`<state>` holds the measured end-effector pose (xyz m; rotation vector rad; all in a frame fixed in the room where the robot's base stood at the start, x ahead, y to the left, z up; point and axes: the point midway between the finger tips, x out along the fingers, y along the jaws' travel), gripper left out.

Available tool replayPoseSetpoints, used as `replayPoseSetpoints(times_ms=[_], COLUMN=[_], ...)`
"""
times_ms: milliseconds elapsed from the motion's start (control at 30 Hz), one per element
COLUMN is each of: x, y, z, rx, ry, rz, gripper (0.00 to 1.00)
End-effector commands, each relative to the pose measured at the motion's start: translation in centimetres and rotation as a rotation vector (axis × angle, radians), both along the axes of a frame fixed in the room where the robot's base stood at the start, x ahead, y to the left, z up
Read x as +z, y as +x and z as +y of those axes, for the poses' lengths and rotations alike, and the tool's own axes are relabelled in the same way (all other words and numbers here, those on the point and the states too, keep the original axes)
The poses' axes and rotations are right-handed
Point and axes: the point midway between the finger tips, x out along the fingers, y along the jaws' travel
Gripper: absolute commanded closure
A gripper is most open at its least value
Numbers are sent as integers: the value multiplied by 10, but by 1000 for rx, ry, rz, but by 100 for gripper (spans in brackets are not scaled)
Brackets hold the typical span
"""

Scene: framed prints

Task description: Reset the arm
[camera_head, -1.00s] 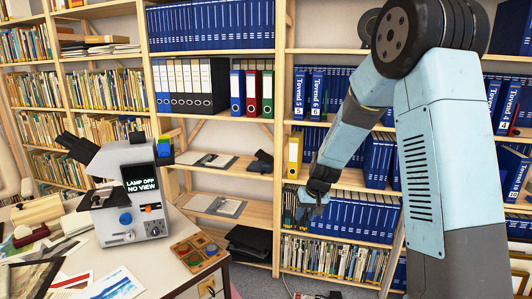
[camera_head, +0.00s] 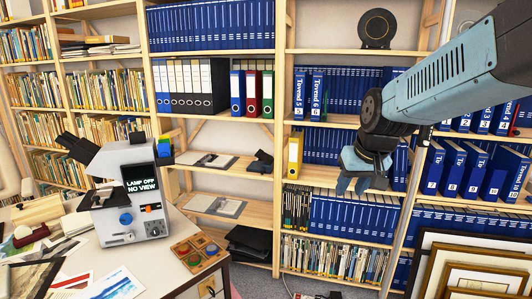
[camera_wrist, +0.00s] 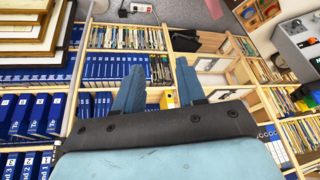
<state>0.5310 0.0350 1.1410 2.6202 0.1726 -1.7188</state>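My arm comes in from the right edge of the head view, its forearm slanting down to the left to a dark wrist joint. My gripper (camera_head: 355,186) hangs in front of the shelves, pointing down. In the wrist view, its two blue fingers stand apart with nothing between them, so my gripper (camera_wrist: 159,68) is open and empty. It appears clear of the shelves and binders.
A wooden shelf unit (camera_head: 220,149) with blue binders (camera_head: 345,218) spans the back. A table at left holds a microscope (camera_head: 128,192) and a wooden tray (camera_head: 186,248). Framed prints (camera_head: 470,262) stand at lower right; they also show in the wrist view (camera_wrist: 25,30).

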Motion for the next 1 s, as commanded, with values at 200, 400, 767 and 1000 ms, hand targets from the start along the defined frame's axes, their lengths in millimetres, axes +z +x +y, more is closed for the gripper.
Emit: replayPoseSetpoints(times_ms=[200, 400, 767, 1000], x=[22, 32, 34, 34], y=[-55, -102, -140, -140], z=[-14, -26, -35, -35], rx=[-32, -65, -96, -96], ry=[-21, -38, -54, -54], rz=[-37, -64, -82, -82], gripper=[60, 60, 60, 60])
